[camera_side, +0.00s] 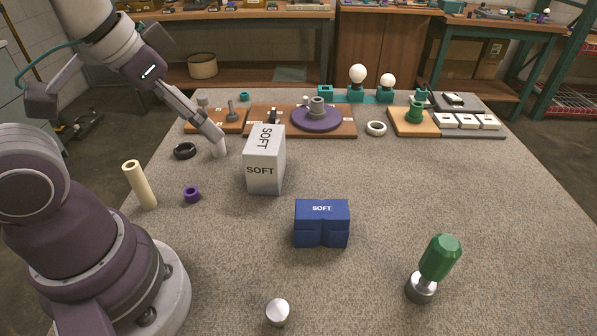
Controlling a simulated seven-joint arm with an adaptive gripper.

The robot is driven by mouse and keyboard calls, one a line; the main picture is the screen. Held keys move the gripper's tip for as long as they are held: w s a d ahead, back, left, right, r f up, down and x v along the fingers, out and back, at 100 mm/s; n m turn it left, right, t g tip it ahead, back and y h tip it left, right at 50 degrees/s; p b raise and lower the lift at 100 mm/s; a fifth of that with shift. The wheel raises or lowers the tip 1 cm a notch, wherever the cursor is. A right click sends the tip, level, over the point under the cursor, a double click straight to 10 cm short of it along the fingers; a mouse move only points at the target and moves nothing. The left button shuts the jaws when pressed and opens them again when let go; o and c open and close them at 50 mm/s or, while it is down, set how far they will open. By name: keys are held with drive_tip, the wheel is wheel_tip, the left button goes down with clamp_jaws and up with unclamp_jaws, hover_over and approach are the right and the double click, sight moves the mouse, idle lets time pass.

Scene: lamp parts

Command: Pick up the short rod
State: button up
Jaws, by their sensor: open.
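A short pale rod (219,151) stands upright on the grey table at the left, just below the fingertips. It looks like the short rod. My gripper (216,136) reaches down from the upper left at a slant, with its tips at the top of this rod. The fingers overlap in this view, so the gap between them and any contact with the rod cannot be made out. A longer cream tube (140,186) stands at the table's left edge.
A black ring (185,151) lies left of the rod, and a purple ring (192,195) lies in front. A grey SOFT box (265,165) stands close on the right. Wooden boards with lamp parts (318,118) line the back. A blue SOFT box (321,222) stands mid-table; the right side is mostly clear.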

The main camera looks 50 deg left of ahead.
drive_tip(key=m+g, duration=0.5)
drive_tip(key=m, duration=1.2)
approach(277, 308)
drive_tip(key=shift+w+a, duration=0.1)
drive_tip(key=shift+a, duration=0.35)
drive_tip(key=shift+g, duration=0.3)
drive_tip(key=f, duration=0.7)
drive_tip(key=d+f, duration=0.1)
drive_tip(key=f, duration=0.3)
drive_tip(key=shift+w, duration=0.1)
drive_tip(key=shift+c, duration=0.4)
